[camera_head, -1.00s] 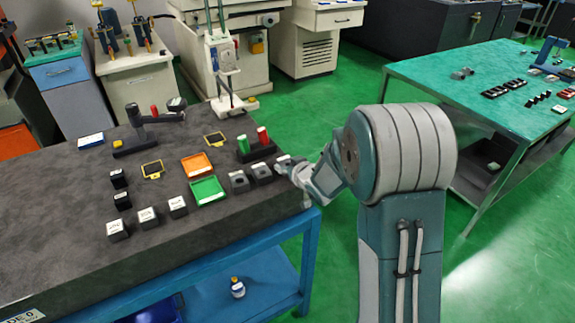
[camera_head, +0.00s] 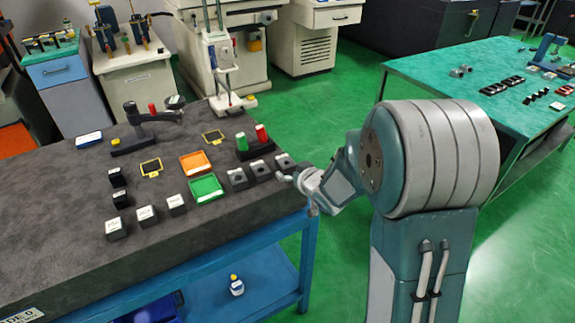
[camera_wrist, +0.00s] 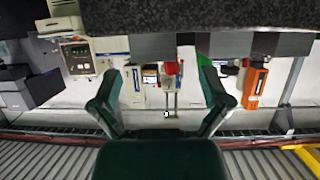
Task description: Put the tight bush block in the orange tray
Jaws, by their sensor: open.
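Three dark blocks with holes in their tops stand in a row near the table's right edge: a left one (camera_head: 238,178), a middle one (camera_head: 261,170) and a right one (camera_head: 285,161). I cannot tell which is the tight bush block. The orange tray (camera_head: 196,163) lies flat and empty, left of this row and behind the green tray. My gripper (camera_head: 298,193) is open and empty at the table's right edge, just right of the right block and apart from it. In the wrist view, upside down, the open fingers (camera_wrist: 160,88) have nothing between them.
The green tray (camera_head: 206,188) is empty. A stand with green and red cylinders (camera_head: 257,151) is behind the blocks. Several white-labelled blocks (camera_head: 147,216) stand at the front left. The table's (camera_head: 70,240) left front is clear.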

